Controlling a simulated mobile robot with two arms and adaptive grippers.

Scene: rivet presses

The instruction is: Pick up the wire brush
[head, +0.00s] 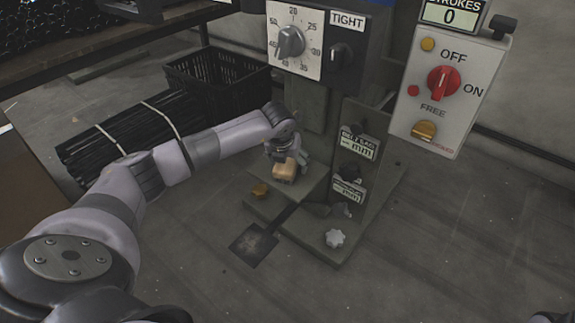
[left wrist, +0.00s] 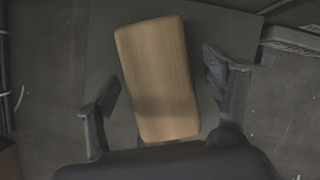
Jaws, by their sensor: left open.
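The wire brush shows in the left wrist view as a light wooden block (left wrist: 158,80), slightly tilted, lying between my two fingers. Its bristles are hidden. In the head view the tan block (head: 285,171) is at the base of the press, just below my left gripper (head: 288,154). My left gripper is open, with one finger on each side of the block; in the left wrist view (left wrist: 160,76) a gap shows on both sides.
A press column with dials rises behind, and a control box (head: 440,85) hangs right. A black crate (head: 215,75) and bundled rods (head: 125,135) lie left.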

